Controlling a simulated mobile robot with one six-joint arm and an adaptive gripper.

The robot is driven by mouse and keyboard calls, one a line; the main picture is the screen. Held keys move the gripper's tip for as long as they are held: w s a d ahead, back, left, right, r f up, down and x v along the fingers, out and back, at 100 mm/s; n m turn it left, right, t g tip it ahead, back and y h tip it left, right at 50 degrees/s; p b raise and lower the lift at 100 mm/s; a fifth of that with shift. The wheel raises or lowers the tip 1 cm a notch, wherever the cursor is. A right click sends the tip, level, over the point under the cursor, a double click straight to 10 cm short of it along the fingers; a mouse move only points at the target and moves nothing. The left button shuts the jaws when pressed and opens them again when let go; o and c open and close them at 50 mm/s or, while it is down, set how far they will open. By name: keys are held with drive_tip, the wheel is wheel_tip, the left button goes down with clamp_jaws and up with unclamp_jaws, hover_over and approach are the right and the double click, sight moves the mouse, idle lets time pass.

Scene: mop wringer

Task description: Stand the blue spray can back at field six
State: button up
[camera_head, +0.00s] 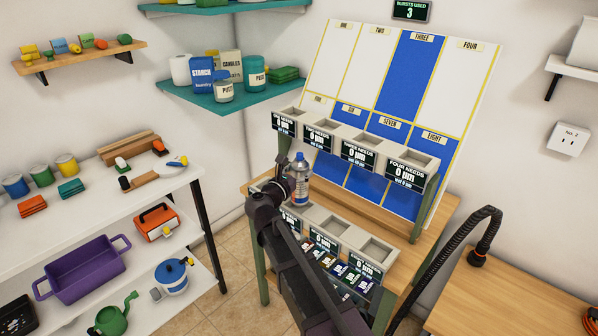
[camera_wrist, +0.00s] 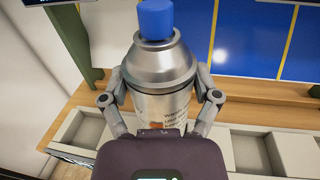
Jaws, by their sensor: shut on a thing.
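The blue spray can (camera_head: 299,176) has a blue cap and a silver shoulder. My gripper (camera_head: 290,190) is shut around its body and holds it upright at the left part of the lower row of grey trays. In the wrist view the can (camera_wrist: 160,62) stands between my two fingers (camera_wrist: 160,104), its label partly showing. Its base is hidden, so I cannot tell whether it touches a tray. Field six (camera_head: 347,122) on the back board is blue. Lower trays (camera_head: 351,237) show to the right of the can; the lower sign at the left is partly covered by my arm.
The upper tray row (camera_head: 362,144) has signs reading 0 µm and runs above and behind the can. The wooden stand (camera_head: 437,222) has a bare strip at right. A white table (camera_head: 95,205) with tools is at left. A black hose (camera_head: 455,243) arches at right.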

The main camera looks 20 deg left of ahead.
drive_tip(key=shift+f, duration=0.15)
drive_tip(key=shift+a+f+b, duration=0.1)
drive_tip(key=shift+f+b, duration=1.95)
drive_tip(key=shift+b, duration=0.2)
drive_tip(key=o, duration=1.1)
drive_tip(key=shift+r, duration=0.1)
drive_tip(key=shift+o, duration=0.2)
drive_tip(key=shift+s, duration=0.2)
drive_tip(key=v, duration=1.1)
drive_tip(key=shift+s, duration=0.35)
drive_tip(key=shift+a, duration=0.1)
